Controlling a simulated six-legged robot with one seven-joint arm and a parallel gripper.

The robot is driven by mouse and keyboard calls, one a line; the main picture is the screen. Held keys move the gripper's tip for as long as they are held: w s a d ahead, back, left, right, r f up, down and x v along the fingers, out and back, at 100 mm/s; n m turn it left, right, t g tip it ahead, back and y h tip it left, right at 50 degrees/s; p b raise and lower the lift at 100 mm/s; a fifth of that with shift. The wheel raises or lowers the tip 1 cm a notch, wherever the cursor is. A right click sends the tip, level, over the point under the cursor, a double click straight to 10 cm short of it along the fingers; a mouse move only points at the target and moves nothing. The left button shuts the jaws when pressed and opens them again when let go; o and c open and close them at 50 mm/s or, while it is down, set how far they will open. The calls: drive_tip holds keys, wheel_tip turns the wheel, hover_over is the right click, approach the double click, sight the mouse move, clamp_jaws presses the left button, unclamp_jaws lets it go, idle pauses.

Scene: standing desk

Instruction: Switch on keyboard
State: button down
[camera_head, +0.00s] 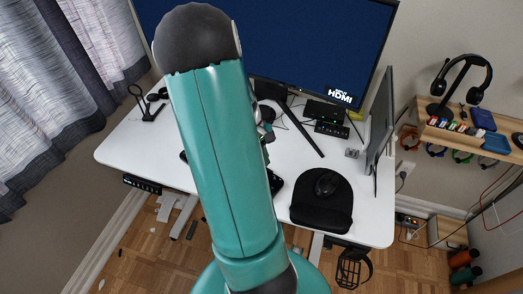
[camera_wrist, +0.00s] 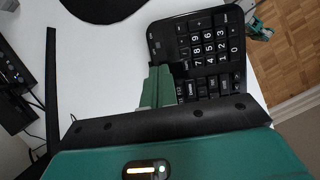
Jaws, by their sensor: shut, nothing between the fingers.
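The black keyboard (camera_wrist: 211,53) lies on the white desk, and its number pad end shows in the wrist view. The rest of it is hidden behind my gripper and wrist. In the head view only a small dark end of the keyboard (camera_head: 275,182) shows beside my arm, which covers most of it. My gripper (camera_wrist: 156,84) is shut and empty. Its green fingers overlap the near-left edge of the keyboard in the wrist view; I cannot tell whether they touch it. No power switch can be made out.
A mouse (camera_head: 327,184) rests on a black mouse pad (camera_head: 321,218) at the right. A large monitor (camera_head: 300,45) stands behind, and a second screen (camera_head: 380,120) stands at the right. Small black boxes (camera_head: 325,112) and a dark bar (camera_head: 302,131) lie between. The white desk's left (camera_head: 130,145) is mostly clear.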

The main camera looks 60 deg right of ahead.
sight(277, 180)
drive_tip(key=shift+x, duration=2.35)
drive_tip(key=shift+s+a, duration=0.25)
drive_tip(key=shift+s, duration=0.95)
drive_tip(key=v, duration=1)
